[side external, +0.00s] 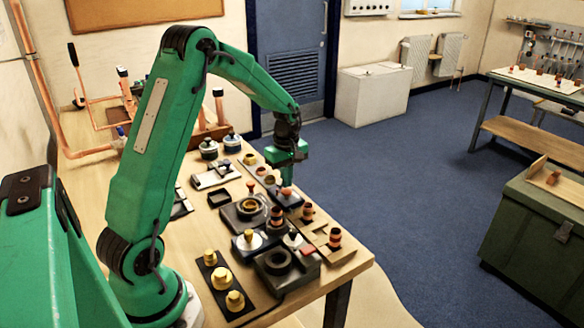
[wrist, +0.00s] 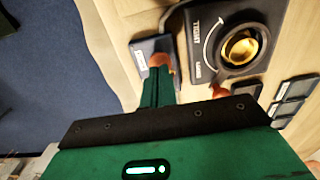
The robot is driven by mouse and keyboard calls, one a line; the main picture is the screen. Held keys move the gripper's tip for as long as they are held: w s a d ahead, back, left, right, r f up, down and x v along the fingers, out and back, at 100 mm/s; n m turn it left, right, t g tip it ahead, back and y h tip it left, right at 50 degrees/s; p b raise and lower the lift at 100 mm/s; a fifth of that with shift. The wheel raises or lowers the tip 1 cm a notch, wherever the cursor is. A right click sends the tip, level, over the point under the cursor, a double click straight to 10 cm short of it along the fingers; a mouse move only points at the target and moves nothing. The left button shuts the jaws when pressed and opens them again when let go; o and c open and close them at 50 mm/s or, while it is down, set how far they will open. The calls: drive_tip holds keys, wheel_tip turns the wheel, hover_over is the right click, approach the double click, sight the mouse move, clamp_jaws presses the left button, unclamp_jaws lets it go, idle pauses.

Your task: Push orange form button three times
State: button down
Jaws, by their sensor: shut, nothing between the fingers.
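The orange button (side external: 286,191) is a small orange knob on a dark block (side external: 290,201) near the right side of the workbench. My gripper (side external: 286,182) is shut and empty, pointing down right over the button in the side external view. In the wrist view, the green fingers (wrist: 158,78) reach to the orange button (wrist: 161,61) on its dark block (wrist: 142,50). The fingertips partly cover the button, and I cannot tell whether they touch it or whether it is pressed down.
A dark plate with a brass ring (side external: 249,207) stands close beside the block; it also shows in the wrist view (wrist: 240,47). Another orange knob (wrist: 218,91) is near. Copper-banded posts (side external: 277,217) and a black plate with brass fittings (side external: 222,282) stand toward the front.

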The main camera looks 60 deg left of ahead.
sight(288, 192)
wheel_tip(288, 192, up, 11)
idle(0.4)
drive_tip(key=shift+r, duration=0.1)
idle(0.5)
drive_tip(key=s+d+r+m+t, duration=0.3)
drive_tip(key=s+d+r+m, duration=0.5)
drive_tip(key=d, duration=0.3)
drive_tip(key=s+d+f+m+t, duration=0.1)
drive_tip(key=s+d+m+t, duration=0.1)
drive_tip(key=s+d+m, duration=0.6)
drive_tip(key=s+m, duration=0.2)
drive_tip(key=s, duration=0.2)
drive_tip(key=shift+t, duration=0.3)
idle(0.6)
